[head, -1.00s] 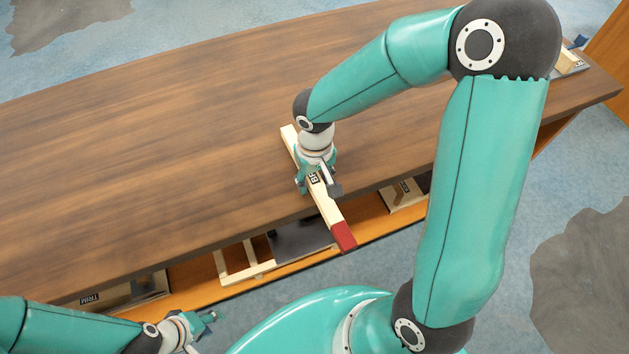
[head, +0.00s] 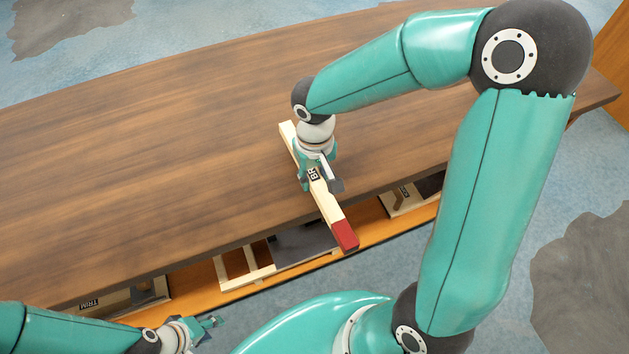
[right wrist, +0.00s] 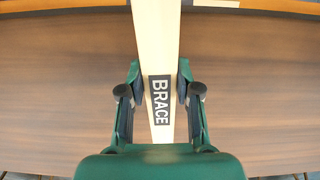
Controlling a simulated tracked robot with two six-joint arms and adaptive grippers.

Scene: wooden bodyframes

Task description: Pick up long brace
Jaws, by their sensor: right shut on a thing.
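The long brace (head: 326,202) is a pale wooden bar with a red end and a black label. It lies across the table's front edge, its red end sticking out past the edge. In the right wrist view the brace (right wrist: 155,45) runs between the fingers, with its label reading BRACE. My right gripper (head: 314,182) is shut on the brace near the label; its fingers (right wrist: 160,95) also show on both sides of the bar. I cannot tell whether the brace touches the tabletop. My left gripper (head: 211,324) is low at the bottom left, empty, away from the brace.
The brown wooden table (head: 150,160) is largely clear. Below its front edge is an orange shelf (head: 205,295) with a pale wooden frame (head: 247,279), a dark panel (head: 300,243) and a box labelled TRIM (head: 120,297). Blue floor lies in front.

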